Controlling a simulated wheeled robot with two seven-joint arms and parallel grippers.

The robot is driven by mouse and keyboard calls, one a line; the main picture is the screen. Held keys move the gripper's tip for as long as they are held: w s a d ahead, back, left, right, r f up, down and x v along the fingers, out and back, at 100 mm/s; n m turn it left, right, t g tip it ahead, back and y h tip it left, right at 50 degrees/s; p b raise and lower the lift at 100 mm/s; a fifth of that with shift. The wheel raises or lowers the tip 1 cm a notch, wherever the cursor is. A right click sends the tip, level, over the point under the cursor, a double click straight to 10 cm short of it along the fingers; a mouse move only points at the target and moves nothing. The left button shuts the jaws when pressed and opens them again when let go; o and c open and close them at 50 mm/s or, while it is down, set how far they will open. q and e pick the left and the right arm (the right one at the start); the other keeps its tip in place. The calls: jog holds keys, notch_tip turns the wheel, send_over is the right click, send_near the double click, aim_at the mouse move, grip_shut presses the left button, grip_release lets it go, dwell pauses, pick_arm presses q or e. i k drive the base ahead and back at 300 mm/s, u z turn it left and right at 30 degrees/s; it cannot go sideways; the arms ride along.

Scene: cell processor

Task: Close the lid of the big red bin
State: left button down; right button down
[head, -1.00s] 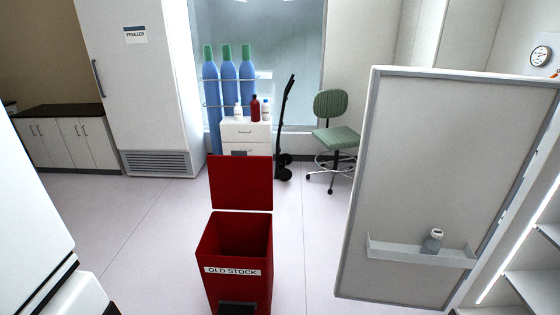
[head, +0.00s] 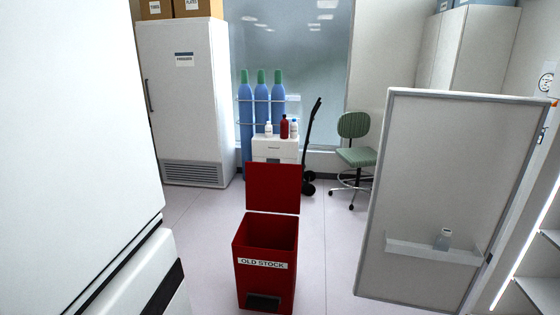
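The big red bin (head: 263,275) stands on the floor at the lower middle of the head view. It bears a white "OLD STOCK" label and a dark pedal at its base. Its red lid (head: 273,187) is open and stands upright behind the bin's opening. The inside looks dark red, and I see nothing in it. Neither of my grippers shows in the head view.
A large white cabinet (head: 75,130) fills the left side. An open door with a shelf (head: 450,190) holding a small bottle stands at the right. Behind the bin are a white drawer unit (head: 275,150), gas cylinders, a hand truck and a green chair (head: 357,150). Floor shows around the bin.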

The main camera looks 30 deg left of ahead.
aim_at(272, 186)
jog(key=z, duration=0.05)
jog(key=i, duration=1.65)
jog(key=u, duration=0.85)
jog(key=i, duration=1.05)
jog(key=u, duration=1.55)
jog(key=i, duration=0.5)
jog(key=u, duration=0.45)
